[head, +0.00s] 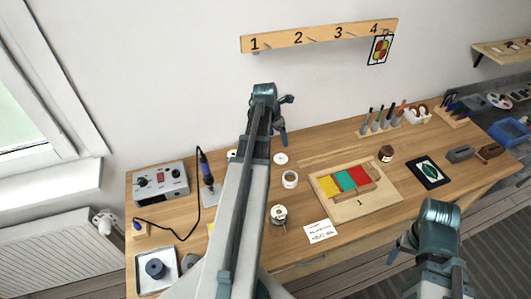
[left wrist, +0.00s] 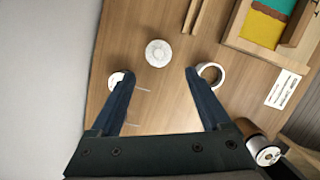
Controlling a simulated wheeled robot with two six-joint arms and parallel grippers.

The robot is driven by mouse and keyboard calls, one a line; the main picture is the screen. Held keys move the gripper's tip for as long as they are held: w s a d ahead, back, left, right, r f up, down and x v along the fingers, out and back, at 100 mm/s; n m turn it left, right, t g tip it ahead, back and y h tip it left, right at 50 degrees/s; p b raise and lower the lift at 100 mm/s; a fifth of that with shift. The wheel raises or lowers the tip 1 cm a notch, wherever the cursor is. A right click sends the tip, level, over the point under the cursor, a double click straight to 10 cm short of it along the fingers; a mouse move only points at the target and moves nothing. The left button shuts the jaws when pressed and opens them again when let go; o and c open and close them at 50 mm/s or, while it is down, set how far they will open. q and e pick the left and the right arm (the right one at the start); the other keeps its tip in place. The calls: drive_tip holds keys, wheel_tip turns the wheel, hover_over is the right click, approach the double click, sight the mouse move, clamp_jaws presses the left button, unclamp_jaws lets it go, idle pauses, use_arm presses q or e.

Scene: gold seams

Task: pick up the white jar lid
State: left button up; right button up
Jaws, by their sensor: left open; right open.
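A flat white round disc that looks like the white jar lid (head: 280,158) lies on the wooden bench, left of the board with coloured blocks. In the left wrist view the lid (left wrist: 158,53) lies just beyond and between my fingertips, untouched. My left gripper (head: 284,118) is open and empty above the bench; its jaws also show in the left wrist view (left wrist: 159,74). A second white round thing (left wrist: 115,80) is partly hidden by the left finger. My right gripper (head: 428,250) is open near the bench's front edge.
A metal-topped spool (head: 279,215) and white card (head: 320,232) are nearer. The block board (head: 385,200) is right, the soldering station (head: 160,182) left.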

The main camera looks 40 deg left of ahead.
sight(281, 154)
use_arm(q)
drive_tip(key=shift+o, duration=1.1)
drive_tip(key=shift+s+a+f, duration=0.1)
drive_tip(key=shift+a+f, duration=0.05)
drive_tip(key=shift+a, duration=0.2)
drive_tip(key=b+x, duration=0.8)
drive_tip(key=shift+f, duration=0.15)
use_arm(e)
wheel_tip(281, 154, down, 8)
drive_tip(key=a, duration=0.1)
drive_tip(key=shift+s+f, duration=0.15)
drive_tip(key=shift+f, duration=0.1)
use_arm(q)
drive_tip(key=b+x, duration=0.5)
drive_tip(key=shift+s+d+f, duration=0.15)
drive_tip(key=shift+f, duration=0.05)
use_arm(e)
wheel_tip(281, 154, down, 5)
use_arm(q)
drive_tip(key=shift+r, duration=0.1)
drive_tip(key=c, duration=1.4)
drive_tip(key=shift+o, duration=0.2)
drive_tip(key=shift+r, duration=0.15)
use_arm(e)
drive_tip(key=shift+r, duration=0.15)
